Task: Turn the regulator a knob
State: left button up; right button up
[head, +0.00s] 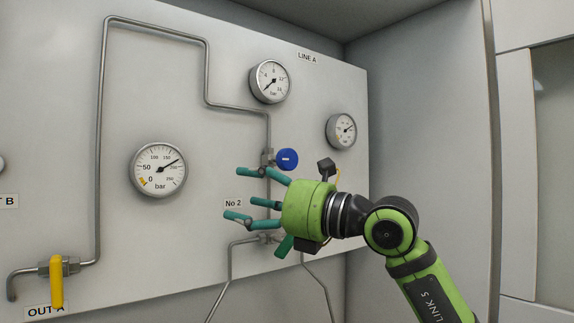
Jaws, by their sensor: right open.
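My right gripper (236,194) has a green body and teal fingers. It reaches in from the right, in front of the LINE A panel. Its fingers are spread open and point left, with nothing seen between them. A round blue knob (287,159) shows just above the gripper body, beside a vertical pipe with a fitting. I cannot tell whether this is the regulator A knob; the gripper hides part of the panel behind it. A small black block (326,166) shows above the gripper's wrist side; I cannot tell what it belongs to. My left gripper is not in view.
The panel (60,140) carries a large gauge (159,169), an upper gauge (270,81) and a right gauge (341,131). A yellow handle (57,281) sits by the OUT A label. Thin pipes run along the panel. A grey side wall (425,120) stands right.

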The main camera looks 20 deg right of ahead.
aim_at(290, 160)
jog(key=d+r+m+t+h, duration=0.1)
jog(key=d+r+h, duration=0.1)
jog(key=d, duration=0.1)
jog(key=d+r+m+t+h, duration=0.1)
jog(key=d+r+h, duration=0.1)
jog(key=d+h, duration=0.1)
jog(key=d+r+m+t+h, duration=0.1)
jog(key=d+r+h, duration=0.1)
jog(key=d, duration=0.2)
jog(key=shift+w+d+r+h, duration=0.15)
jog(key=shift+d+r+h, duration=0.1)
jog(key=shift+h, duration=0.05)
jog(key=p+x, duration=0.3)
jog(key=x, duration=0.3)
jog(key=shift+w, duration=0.1)
jog(key=shift+w+a+p, duration=0.1)
jog(key=shift+w+p, duration=0.2)
jog(key=shift+w, duration=0.05)
jog(key=shift+f, duration=0.1)
jog(key=c, duration=1.2)
